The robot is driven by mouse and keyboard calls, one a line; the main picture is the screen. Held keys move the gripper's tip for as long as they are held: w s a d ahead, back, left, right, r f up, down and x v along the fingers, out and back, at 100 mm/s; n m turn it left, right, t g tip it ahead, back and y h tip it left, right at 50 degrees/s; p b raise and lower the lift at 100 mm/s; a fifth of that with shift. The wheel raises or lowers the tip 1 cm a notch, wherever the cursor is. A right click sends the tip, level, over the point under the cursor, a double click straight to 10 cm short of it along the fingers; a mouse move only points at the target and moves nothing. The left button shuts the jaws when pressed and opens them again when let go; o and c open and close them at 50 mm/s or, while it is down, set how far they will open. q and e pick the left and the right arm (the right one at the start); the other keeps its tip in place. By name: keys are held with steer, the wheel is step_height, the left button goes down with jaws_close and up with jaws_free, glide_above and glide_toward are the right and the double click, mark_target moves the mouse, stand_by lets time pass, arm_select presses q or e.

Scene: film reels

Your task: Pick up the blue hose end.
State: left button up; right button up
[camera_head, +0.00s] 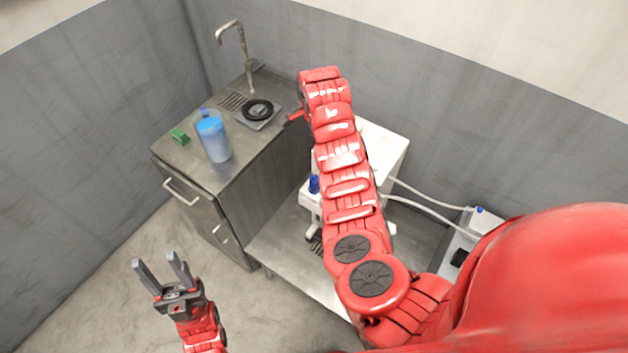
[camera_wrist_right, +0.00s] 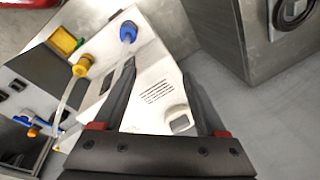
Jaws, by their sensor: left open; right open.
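A blue fitting (camera_head: 314,184) shows at the left side of the white machine (camera_head: 385,142) in the head view. In the right wrist view a blue fitting (camera_wrist_right: 128,32) sits on the white machine (camera_wrist_right: 160,60). I cannot tell for sure which blue part is the hose end. My right gripper (camera_wrist_right: 158,70) is open and empty over the white machine, with the blue fitting beyond its left fingertip. In the head view my right arm hides part of the machine. My left gripper (camera_head: 157,258) is open and empty over the floor, far from the machine.
A grey box (camera_head: 455,243) with hoses stands right. A yellow fitting (camera_wrist_right: 82,66) has a pale hose. Floor at left is clear.

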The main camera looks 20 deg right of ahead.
steer(key=s+a+r+m+g, duration=0.1)
steer(key=s+r+g, duration=0.1)
steer(key=s, duration=0.2)
steer(key=b, duration=0.6)
glide_above(314, 178)
steer(key=shift+y, duration=0.4)
steer(key=f, duration=0.9)
steer(key=shift+s+d+f, duration=0.15)
steer(key=shift+s+f, duration=0.15)
steer(key=shift+f+p, duration=0.25)
steer(key=shift+p, duration=0.05)
steer(key=shift+f+p, duration=0.4)
steer(key=shift+p, duration=0.05)
steer(key=shift+w+f, duration=0.1)
steer(key=shift+f, duration=0.3)
steer(key=shift+f+p, duration=0.25)
steer(key=shift+p, duration=0.1)
steer(key=f+p, duration=0.1)
steer(key=f, duration=0.2)
steer(key=shift+w+a+f+p, duration=0.1)
steer(key=shift+a+f+p, duration=0.1)
steer(key=shift+f+p, duration=0.15)
steer(key=shift+f, duration=0.6)
